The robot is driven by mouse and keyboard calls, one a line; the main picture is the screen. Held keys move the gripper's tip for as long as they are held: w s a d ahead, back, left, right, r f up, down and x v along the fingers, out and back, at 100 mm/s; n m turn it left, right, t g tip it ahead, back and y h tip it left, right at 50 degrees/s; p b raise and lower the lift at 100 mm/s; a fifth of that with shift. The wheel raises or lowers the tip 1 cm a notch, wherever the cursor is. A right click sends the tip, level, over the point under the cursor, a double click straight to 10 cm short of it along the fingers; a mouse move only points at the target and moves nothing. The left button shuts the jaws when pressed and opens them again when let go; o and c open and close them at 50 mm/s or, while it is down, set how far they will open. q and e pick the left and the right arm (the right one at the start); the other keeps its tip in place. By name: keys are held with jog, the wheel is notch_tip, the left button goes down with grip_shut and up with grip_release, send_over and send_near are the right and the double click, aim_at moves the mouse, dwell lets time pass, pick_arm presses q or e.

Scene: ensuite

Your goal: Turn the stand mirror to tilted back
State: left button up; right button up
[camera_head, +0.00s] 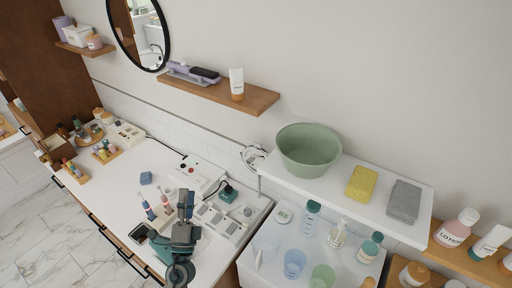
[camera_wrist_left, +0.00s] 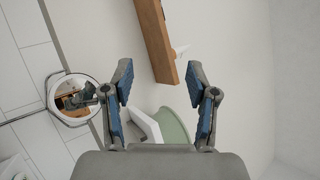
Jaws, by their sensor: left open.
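The stand mirror (camera_wrist_left: 75,99) is a small round mirror with a pale rim and a thin metal frame. In the left wrist view it lies left of the fingers, not between them, and reflects part of my arm. In the head view a round metal-framed object (camera_head: 254,156) by the wall, left of the white shelf, seems to be the same mirror; its tilt is hard to tell. My left gripper (camera_head: 186,196) is above the counter, below and left of it. In the wrist view the left gripper (camera_wrist_left: 160,72) is open and empty. My right gripper is not in view.
A white shelf (camera_head: 405,228) carries a green basin (camera_head: 309,150), a yellow sponge and a grey cloth. A wooden shelf (camera_head: 215,92) is on the wall above. Toothbrushes, a switch panel and boxes crowd the counter (camera_head: 110,188) around the gripper. Bottles and cups stand at the right.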

pick_arm(q)
jog(key=w+d+r+m+g+h, duration=0.2)
jog(key=d+r+m+h, duration=0.1)
jog(key=d+m+h, duration=0.55)
jog(key=m+g, duration=0.8)
jog(key=m, duration=0.8)
send_near(257, 146)
jog(key=p+x, duration=0.1)
jog(key=x, duration=0.6)
jog(key=shift+r+p, duration=0.15)
jog(key=shift+p, duration=0.15)
jog(key=shift+w+d, duration=0.2)
jog(key=shift+w, duration=0.65)
jog(key=shift+w+d, duration=0.1)
jog(key=shift+d, duration=0.55)
jog(key=shift+c, duration=0.2)
jog(key=c, duration=0.8)
jog(key=shift+a, duration=0.1)
grip_shut()
jog(key=shift+w+a, duration=0.1)
jog(key=shift+w, duration=0.05)
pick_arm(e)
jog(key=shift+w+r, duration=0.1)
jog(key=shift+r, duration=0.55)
